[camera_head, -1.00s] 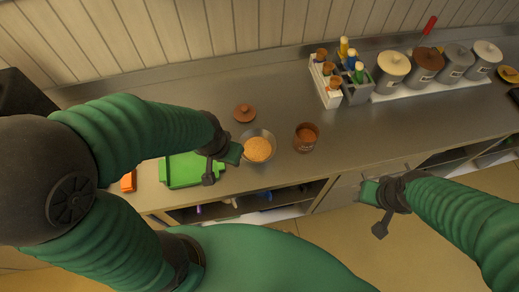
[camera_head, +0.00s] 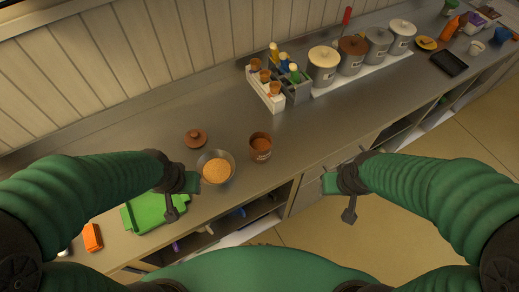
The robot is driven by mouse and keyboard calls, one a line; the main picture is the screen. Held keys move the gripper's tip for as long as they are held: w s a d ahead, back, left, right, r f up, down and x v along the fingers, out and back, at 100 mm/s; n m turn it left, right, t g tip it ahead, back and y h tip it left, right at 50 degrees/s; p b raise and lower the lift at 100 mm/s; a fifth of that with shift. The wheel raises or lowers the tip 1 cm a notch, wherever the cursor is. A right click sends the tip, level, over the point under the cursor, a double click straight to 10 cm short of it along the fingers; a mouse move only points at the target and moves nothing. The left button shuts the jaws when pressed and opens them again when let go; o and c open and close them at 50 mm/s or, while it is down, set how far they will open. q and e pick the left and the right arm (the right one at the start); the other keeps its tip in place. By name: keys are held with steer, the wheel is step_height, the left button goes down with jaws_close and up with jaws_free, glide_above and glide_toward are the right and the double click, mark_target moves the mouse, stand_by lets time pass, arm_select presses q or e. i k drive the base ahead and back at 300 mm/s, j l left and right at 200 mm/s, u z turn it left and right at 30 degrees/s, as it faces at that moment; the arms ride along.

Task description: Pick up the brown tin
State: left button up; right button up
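An open brown tin (camera_head: 261,152) with brown contents and a pale label stands on the steel counter. A round brown lid (camera_head: 195,139) with a knob lies on the counter to its left. A metal bowl (camera_head: 216,167) of orange-brown crumbs stands between the tin and my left gripper. My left gripper (camera_head: 190,182) is at the bowl's left side, over the green tray's edge. My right gripper (camera_head: 331,183) is off the counter's front edge, to the right of and below the tin. Neither gripper shows anything held; their finger gaps are too small to make out.
A green tray (camera_head: 150,214) and an orange object (camera_head: 92,237) lie at the left. The counter right of the tin is clear.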

mark_target(261, 143)
steer(key=i+l+z, duration=0.1)
steer(key=z, duration=0.25)
steer(key=i+z, duration=0.15)
steer(key=z, duration=0.25)
steer(key=i+l+z, duration=0.1)
steer(key=z, duration=0.25)
